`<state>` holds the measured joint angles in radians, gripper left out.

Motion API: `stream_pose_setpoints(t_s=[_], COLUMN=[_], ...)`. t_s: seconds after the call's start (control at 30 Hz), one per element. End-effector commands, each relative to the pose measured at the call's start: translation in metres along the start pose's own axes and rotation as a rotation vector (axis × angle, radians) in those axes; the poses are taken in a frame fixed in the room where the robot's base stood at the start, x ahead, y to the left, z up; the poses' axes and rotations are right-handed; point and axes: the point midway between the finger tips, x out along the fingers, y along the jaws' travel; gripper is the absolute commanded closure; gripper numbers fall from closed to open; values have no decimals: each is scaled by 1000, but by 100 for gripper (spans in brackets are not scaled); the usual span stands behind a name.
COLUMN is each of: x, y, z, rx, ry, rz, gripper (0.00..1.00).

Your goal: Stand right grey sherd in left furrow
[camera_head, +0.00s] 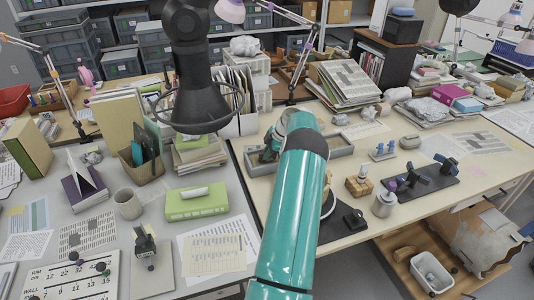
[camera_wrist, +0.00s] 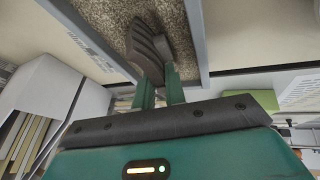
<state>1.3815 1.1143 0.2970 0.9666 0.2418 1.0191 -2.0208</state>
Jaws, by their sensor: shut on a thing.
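My gripper (camera_wrist: 160,78) is shut on a dark grey, ridged sherd (camera_wrist: 150,42) in the wrist view. The sherd projects beyond the teal fingers, over the speckled sand of a grey-walled tray (camera_wrist: 198,42). I cannot tell whether its far end touches the sand. No furrow can be made out; the sherd and gripper cover part of the sand. In the head view, the tray (camera_head: 341,153) lies on the pale table behind my teal arm, which hides much of it. My gripper (camera_head: 268,152) is small and partly hidden there, at the tray's left part.
A wooden block (camera_head: 359,186), a metal canister (camera_head: 384,204) and a dark board with black stands (camera_head: 420,184) are right of my arm. A black lamp (camera_head: 200,105) hangs at upper left.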

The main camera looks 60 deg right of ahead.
Motion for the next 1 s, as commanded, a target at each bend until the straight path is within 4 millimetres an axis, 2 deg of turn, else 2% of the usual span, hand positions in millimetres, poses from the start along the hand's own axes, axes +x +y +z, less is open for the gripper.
stream_pose_setpoints(t_s=[0.4, 0.43, 0.53, 0.83, 1.0], x=[1, 1, 1, 0, -15], y=[0, 0, 0, 0, 0], z=[1, 1, 1, 1, 1], rx=[0, 0, 0, 0, 0], ry=[0, 0, 0, 0, -1], rz=[-1, -1, -1, 0, 2], gripper=[100, 82, 62, 62, 62])
